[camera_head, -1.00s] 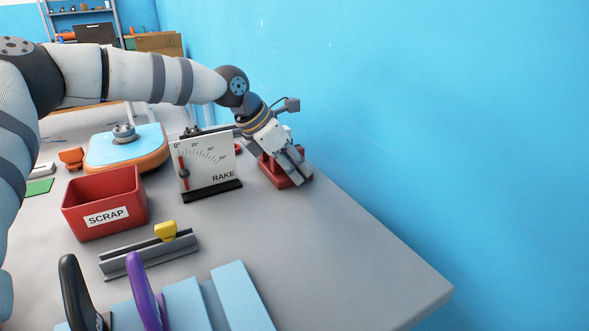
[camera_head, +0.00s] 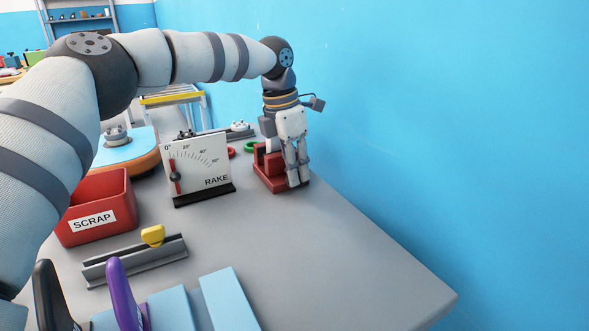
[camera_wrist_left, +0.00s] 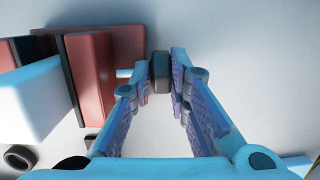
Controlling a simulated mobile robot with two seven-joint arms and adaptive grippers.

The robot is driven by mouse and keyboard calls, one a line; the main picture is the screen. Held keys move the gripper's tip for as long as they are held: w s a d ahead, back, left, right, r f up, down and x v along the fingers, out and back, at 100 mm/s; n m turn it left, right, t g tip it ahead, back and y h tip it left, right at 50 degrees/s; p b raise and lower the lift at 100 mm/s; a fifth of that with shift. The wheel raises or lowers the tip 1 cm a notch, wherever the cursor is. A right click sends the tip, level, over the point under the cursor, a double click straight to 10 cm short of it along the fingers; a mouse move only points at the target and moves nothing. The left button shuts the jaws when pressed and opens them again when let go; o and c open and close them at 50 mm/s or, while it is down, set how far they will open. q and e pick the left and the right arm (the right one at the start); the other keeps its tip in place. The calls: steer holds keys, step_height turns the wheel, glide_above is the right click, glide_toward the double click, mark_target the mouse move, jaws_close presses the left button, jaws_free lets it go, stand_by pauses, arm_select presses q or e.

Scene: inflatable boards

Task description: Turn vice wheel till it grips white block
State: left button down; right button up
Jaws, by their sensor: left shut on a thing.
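The red vice (camera_head: 266,180) stands near the table's right edge by the blue wall. In the left wrist view, the vice (camera_wrist_left: 88,70) lies at left, and a short rod joins it to the dark vice wheel (camera_wrist_left: 160,72). My left gripper (camera_head: 298,182) points down at the vice's right end. Its fingertips (camera_wrist_left: 161,75) are shut on the wheel, one on each side. The white block (camera_wrist_left: 28,100) is at the left of the wrist view, beside the dark jaw pad; whether it touches the pad is unclear. The wheel is hidden by my fingers in the head view. My right gripper is out of view.
A RAKE gauge board (camera_head: 197,170) stands left of the vice. A red SCRAP bin (camera_head: 95,207) and a grey rail with a yellow slider (camera_head: 152,235) are further left. The table's front right is clear.

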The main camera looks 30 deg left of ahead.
arm_select(q)
steer(key=c, duration=1.5)
jaws_free()
steer(key=r, duration=0.4)
steer(key=s+a+r, duration=0.1)
steer(key=r, duration=0.6)
steer(key=shift+s+a+r, duration=0.2)
steer(key=shift+s+r, duration=0.05)
steer(key=shift+r, duration=0.15)
steer(key=shift+c, duration=0.2)
